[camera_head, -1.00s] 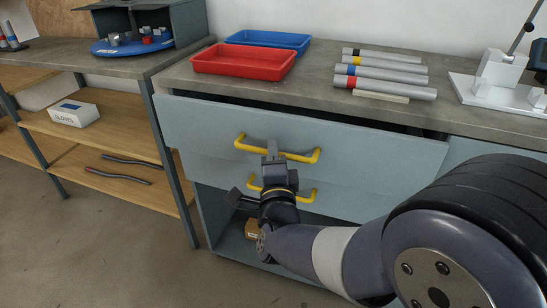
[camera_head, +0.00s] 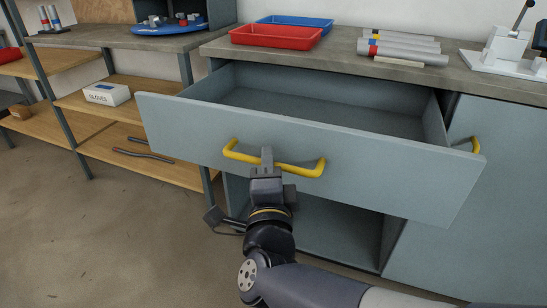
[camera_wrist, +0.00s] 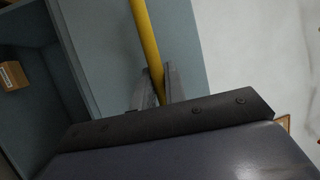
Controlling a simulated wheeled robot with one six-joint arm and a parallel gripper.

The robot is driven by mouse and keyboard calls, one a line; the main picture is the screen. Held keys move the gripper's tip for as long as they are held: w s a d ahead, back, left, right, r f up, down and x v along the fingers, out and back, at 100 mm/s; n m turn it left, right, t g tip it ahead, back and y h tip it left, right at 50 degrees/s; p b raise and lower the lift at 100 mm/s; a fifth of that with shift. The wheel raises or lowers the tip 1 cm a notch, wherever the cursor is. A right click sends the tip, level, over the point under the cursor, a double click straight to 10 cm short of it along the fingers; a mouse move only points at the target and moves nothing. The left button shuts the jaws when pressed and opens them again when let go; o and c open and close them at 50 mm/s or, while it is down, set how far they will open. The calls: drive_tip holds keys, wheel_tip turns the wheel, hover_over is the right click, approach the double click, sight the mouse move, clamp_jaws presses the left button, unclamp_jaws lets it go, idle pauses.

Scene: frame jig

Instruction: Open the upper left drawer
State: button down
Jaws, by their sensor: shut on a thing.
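The upper left drawer (camera_head: 375,177) has a grey-blue front and stands pulled well out of the cabinet, its inside showing as empty. Its yellow bar handle (camera_head: 307,171) runs across the front. My gripper (camera_head: 267,158) is shut on this handle near its middle. In the wrist view the yellow handle (camera_wrist: 147,40) passes between the two fingers of my gripper (camera_wrist: 156,88).
A red tray (camera_head: 276,36), a blue tray (camera_head: 293,23) and several grey tubes (camera_head: 405,50) lie on the worktop. A wooden shelf unit with a glove box (camera_head: 107,94) stands at the left. An open compartment (camera_head: 335,237) lies below the drawer. Floor at the left is clear.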

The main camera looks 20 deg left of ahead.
drive_tip(key=shift+s, duration=0.65)
drive_tip(key=c, duration=1.5)
unclamp_jaws()
drive_tip(key=shift+o, duration=0.2)
drive_tip(key=p+v, duration=0.1)
drive_tip(key=v, duration=0.9)
drive_tip(key=shift+s, duration=0.35)
drive_tip(key=shift+d+f, duration=0.1)
drive_tip(key=shift+f, duration=0.05)
drive_tip(key=b+x, duration=0.1)
drive_tip(key=x, duration=1)
